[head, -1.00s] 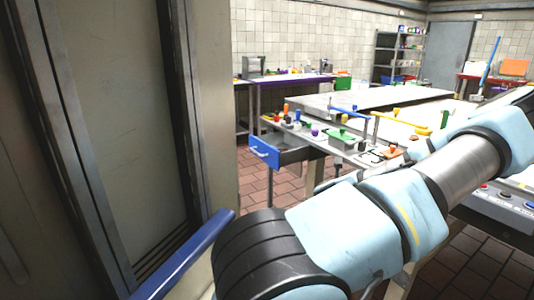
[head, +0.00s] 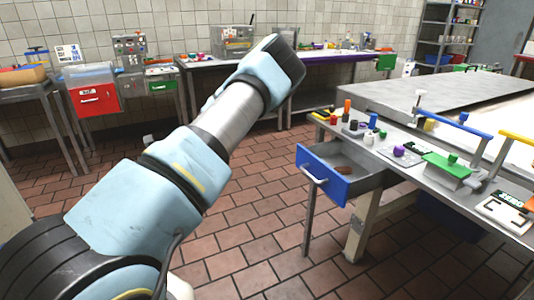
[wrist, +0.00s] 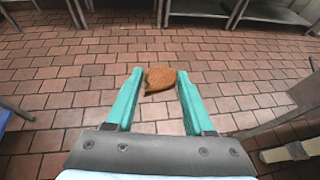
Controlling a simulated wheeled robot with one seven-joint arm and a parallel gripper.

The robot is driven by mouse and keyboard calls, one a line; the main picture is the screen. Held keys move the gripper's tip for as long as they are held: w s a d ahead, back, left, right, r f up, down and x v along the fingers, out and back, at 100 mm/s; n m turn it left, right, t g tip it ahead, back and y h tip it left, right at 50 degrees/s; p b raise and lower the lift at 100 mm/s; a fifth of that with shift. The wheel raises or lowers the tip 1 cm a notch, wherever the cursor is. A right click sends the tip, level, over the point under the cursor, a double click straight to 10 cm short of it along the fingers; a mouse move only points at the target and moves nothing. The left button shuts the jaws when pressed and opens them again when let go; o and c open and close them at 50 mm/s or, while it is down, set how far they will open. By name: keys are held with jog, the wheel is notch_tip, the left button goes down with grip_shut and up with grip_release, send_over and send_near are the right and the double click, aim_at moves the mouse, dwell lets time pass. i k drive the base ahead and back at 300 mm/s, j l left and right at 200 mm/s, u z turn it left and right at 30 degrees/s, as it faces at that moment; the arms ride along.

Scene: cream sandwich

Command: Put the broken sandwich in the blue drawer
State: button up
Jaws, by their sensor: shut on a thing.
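The broken sandwich (wrist: 160,79) is a flat brown piece with a ragged left edge. It sits between the teal fingertips of my gripper (wrist: 159,76), which is shut on it, above the tiled floor. In the head view my arm reaches up and away, and the gripper itself is hidden behind its dark end joint. The blue drawer (head: 324,180) is pulled open under the left end of the worktable, right of my arm. A small reddish-brown piece (head: 352,174) shows inside the drawer; I cannot tell what it is.
The worktable (head: 400,150) carries bottles, a green box (head: 447,167) and other small items. Open brick floor (head: 245,205) lies between my arm and the drawer.

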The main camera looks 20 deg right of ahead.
aim_at(332, 165)
jog(key=i+j+u, duration=0.15)
jog(key=i+u, duration=0.4)
jog(key=i+j+z, duration=0.1)
jog(key=i+z, duration=0.2)
jog(key=i+j+z, duration=0.2)
jog(key=i+z, duration=0.15)
jog(key=i+j+z, duration=0.15)
jog(key=z, duration=0.3)
jog(key=i+j+z, duration=0.2)
jog(key=z, duration=0.25)
jog(key=i+j+z, duration=0.15)
jog(key=z, duration=0.3)
jog(key=j+z, duration=0.45)
jog(key=i+l, duration=0.05)
jog(key=l, duration=0.05)
